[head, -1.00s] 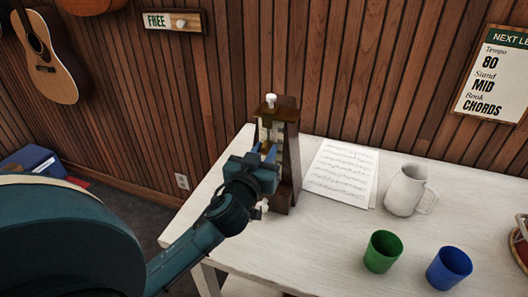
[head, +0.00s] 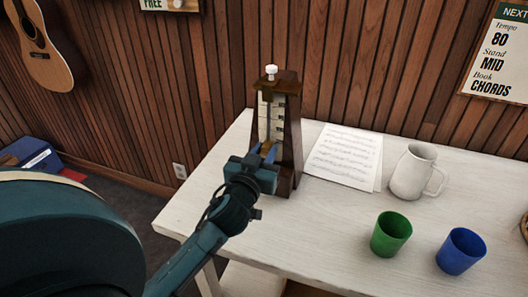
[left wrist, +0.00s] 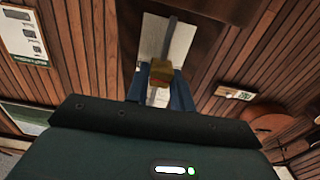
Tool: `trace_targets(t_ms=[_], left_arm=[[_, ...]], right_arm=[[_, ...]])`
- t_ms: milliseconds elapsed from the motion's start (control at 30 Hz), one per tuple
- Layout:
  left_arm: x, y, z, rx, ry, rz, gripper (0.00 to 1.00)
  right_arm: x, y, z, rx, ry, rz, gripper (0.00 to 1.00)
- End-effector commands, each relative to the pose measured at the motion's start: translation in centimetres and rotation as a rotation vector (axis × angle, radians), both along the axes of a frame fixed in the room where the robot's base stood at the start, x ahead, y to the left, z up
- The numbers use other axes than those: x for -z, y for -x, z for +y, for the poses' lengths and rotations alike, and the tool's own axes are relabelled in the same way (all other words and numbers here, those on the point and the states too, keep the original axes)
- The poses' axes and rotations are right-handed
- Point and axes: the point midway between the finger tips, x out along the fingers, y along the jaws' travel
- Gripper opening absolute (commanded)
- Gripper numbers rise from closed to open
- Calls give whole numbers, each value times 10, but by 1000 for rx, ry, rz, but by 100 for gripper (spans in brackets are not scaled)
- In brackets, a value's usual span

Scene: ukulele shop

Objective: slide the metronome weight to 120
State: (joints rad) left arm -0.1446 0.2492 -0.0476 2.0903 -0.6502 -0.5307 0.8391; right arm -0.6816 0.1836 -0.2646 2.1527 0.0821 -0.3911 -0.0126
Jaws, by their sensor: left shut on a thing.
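The metronome (head: 289,130) is a dark wooden tapered case with a pale scale plate (head: 270,117) and a white knob on top. It stands upright on the white table. My left gripper (head: 265,152) is at the lower front of the metronome, its blue fingers pointing at the scale. In the left wrist view the fingers are shut on the brass-coloured weight (left wrist: 161,73), which sits on the grey pendulum rod (left wrist: 169,38). In the head view the gripper mostly hides the weight. The scale numbers are too small to read. My right gripper is not in view.
Music sheets (head: 343,157) lie right of the metronome. A white mug (head: 413,172), a green cup (head: 390,235) and a blue cup (head: 460,251) stand further right. A wall card (head: 501,53) reads tempo 80. The front middle of the table (head: 310,240) is clear.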

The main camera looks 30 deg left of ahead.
Motion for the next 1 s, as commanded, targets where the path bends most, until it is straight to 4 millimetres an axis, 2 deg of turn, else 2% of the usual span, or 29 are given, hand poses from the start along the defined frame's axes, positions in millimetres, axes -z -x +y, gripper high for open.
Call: trace_targets(t_ms=[67, 100, 333, 667, 767, 1000], left_arm=[[0, 0, 0, 0, 1, 1, 0], [0, 0, 0, 0, 1, 1, 27], [0, 0, 0, 0, 0, 1, 45], [1, 6, -1, 0, 2, 1, 45], [2, 19, -4, 0, 3, 1, 45], [4, 71, -17, -1, 6, 5, 45]], right_arm=[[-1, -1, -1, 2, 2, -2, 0], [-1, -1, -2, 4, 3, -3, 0], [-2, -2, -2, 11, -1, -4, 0], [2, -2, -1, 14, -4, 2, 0], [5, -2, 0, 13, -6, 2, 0], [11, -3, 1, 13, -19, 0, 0]])
